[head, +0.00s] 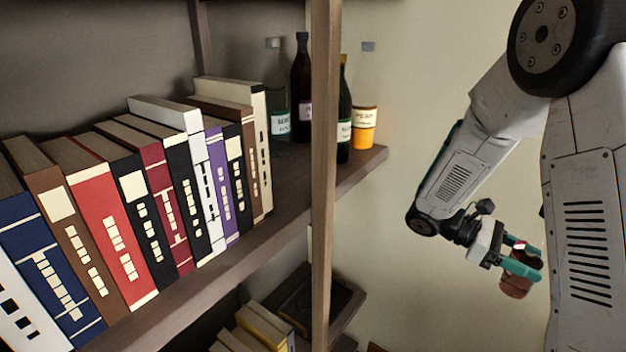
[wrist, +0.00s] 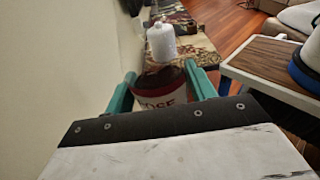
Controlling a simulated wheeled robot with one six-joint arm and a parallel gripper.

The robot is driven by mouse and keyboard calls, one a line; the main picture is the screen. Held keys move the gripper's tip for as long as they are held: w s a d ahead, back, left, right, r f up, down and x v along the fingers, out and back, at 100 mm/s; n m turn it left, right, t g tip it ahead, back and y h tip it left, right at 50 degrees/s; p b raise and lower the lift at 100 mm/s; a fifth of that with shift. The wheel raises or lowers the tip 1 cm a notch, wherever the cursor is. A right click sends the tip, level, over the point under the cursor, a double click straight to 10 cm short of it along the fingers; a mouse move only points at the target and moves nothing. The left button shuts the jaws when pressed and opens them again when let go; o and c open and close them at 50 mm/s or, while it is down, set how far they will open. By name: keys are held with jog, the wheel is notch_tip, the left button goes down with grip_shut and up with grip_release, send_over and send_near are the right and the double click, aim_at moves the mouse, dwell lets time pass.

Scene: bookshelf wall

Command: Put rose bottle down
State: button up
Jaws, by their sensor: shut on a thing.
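The rose bottle (wrist: 162,101) is reddish-brown with a pale label reading what looks like "ROSE", partly cut off by my wrist housing. My gripper (head: 521,262) is shut on it, with one green finger on each side, as the wrist view also shows. In the head view the rose bottle (head: 515,287) hangs in the air at the right, well apart from the shelf, and is partly hidden by the fingers.
The shelf board (head: 285,222) holds a row of books (head: 150,195), dark bottles (head: 301,85) and an orange-and-white jar (head: 364,125). A wooden post (head: 325,160) stands before them.

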aim_at(522, 282)
jog(key=s+a+m+g+y, duration=0.1)
jog(key=m+y, duration=0.1)
jog(key=s+a+m+g+y, duration=0.1)
jog(key=s+m+g+y, duration=0.1)
jog(key=s+a+f+m+g+y, duration=0.1)
jog(key=m+g+y, duration=0.1)
jog(key=shift+s+a+y, duration=0.25)
jog(key=shift+s+y, duration=0.1)
jog(key=shift+y, duration=0.05)
jog(key=a+r+m+t+y, duration=0.4)
jog(key=a+m+t+y, duration=0.2)
jog(key=a+m+y, duration=1.2)
jog(key=w+a+r+m+t+y, duration=0.2)
jog(key=w+r+m+t, duration=0.3)
jog(key=r+t, duration=0.45)
jog(key=w+a+r+m+t+y, duration=0.1)
jog(key=w+a+r+m+t, duration=0.35)
jog(key=r, duration=0.75)
jog(key=w+a+f+t, duration=0.2)
jog(key=w+a, duration=1.1)
jog(key=a, duration=0.1)
jog(key=shift+m, duration=0.25)
jog(key=f, duration=0.4)
jog(key=shift+d+f, duration=0.25)
jog(key=shift+w+a+f, duration=0.15)
jog(key=shift+w+f, duration=0.05)
jog(key=shift+f, duration=0.2)
